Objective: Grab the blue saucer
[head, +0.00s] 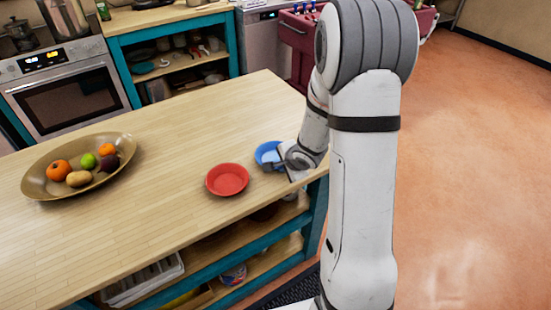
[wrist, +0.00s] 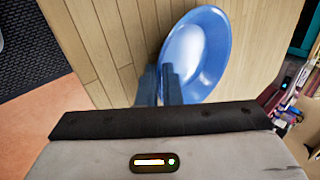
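The blue saucer (head: 266,151) is at the right end of the wooden counter, partly hidden behind my gripper (head: 275,166). In the wrist view the blue saucer (wrist: 203,52) fills the upper middle, its hollow side facing the camera. My gripper (wrist: 160,84) has its two dark fingers close together at the saucer's near left rim. One finger overlaps the inside of the saucer and the other is outside the rim, so the gripper looks shut on the rim. I cannot tell whether the saucer is lifted off the counter.
A red saucer (head: 227,180) lies just left of the blue one on the counter (head: 150,200). A large brown bowl (head: 36,183) with several fruits stands at the left. The counter between and behind them is clear. Open shelves are below the counter's front edge.

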